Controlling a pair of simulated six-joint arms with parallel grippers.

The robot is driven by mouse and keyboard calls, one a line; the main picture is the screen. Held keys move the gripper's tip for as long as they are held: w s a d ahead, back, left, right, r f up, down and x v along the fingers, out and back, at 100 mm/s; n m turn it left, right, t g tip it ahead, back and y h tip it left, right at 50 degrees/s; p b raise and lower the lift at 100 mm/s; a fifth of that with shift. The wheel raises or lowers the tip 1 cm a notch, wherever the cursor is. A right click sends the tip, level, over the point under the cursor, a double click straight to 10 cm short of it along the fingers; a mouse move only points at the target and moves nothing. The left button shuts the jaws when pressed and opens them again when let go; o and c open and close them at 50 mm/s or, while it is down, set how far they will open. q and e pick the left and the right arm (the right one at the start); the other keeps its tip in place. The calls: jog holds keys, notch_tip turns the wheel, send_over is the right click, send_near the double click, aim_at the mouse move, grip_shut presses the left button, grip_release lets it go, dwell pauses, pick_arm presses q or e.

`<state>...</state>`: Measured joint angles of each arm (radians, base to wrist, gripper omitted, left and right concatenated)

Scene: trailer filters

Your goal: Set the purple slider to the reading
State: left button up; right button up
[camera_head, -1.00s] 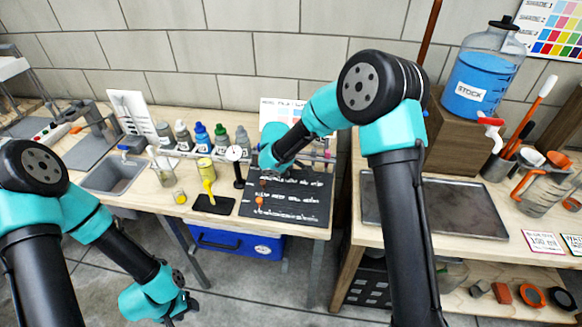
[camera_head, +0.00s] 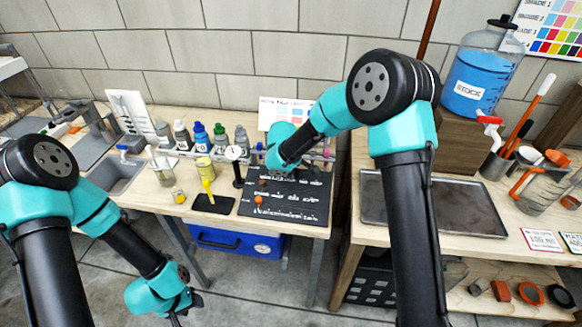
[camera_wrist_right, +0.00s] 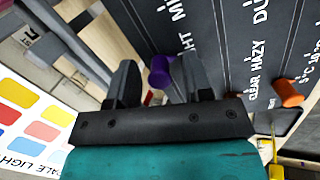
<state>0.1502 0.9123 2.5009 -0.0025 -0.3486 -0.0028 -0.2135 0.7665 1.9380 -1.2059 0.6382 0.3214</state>
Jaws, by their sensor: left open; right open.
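The purple slider knob (camera_wrist_right: 161,72) shows in the right wrist view between the two fingers of my right gripper (camera_wrist_right: 158,82). The fingers are apart, one on each side of it; I cannot tell whether either touches it. The knob sits on a dark board (camera_head: 312,205) with white lettering, including words like clear, hazy and dull. In the head view the knob is hidden by my right arm's end. An orange knob (camera_wrist_right: 288,93) is on another row of the board. My left gripper (camera_head: 182,312) hangs low in front of the bench, open and empty.
Several bottles (camera_head: 201,134) line the back. A metal tray (camera_head: 440,208) lies on the right bench.

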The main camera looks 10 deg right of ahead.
jog(key=shift+r, duration=0.15)
jog(key=v, duration=1.7)
jog(key=shift+s, duration=0.1)
jog(key=s+d+f+m+y, duration=0.2)
jog(key=s+d+f+m, duration=0.1)
jog(key=s+f, duration=0.6)
jog(key=s+d+f+m+g+y, duration=0.1)
jog(key=s+d+f+m, duration=0.3)
jog(key=s+f, duration=0.4)
jog(key=s+d+f+m+g+y, duration=0.1)
jog(key=s+d+f+m+y, duration=0.2)
jog(key=s+f, duration=0.6)
notch_tip(320, 180, down, 10)
jog(key=shift+s+d+f+m, duration=0.2)
jog(key=shift+s+d+m, duration=0.1)
jog(key=shift+m, duration=0.9)
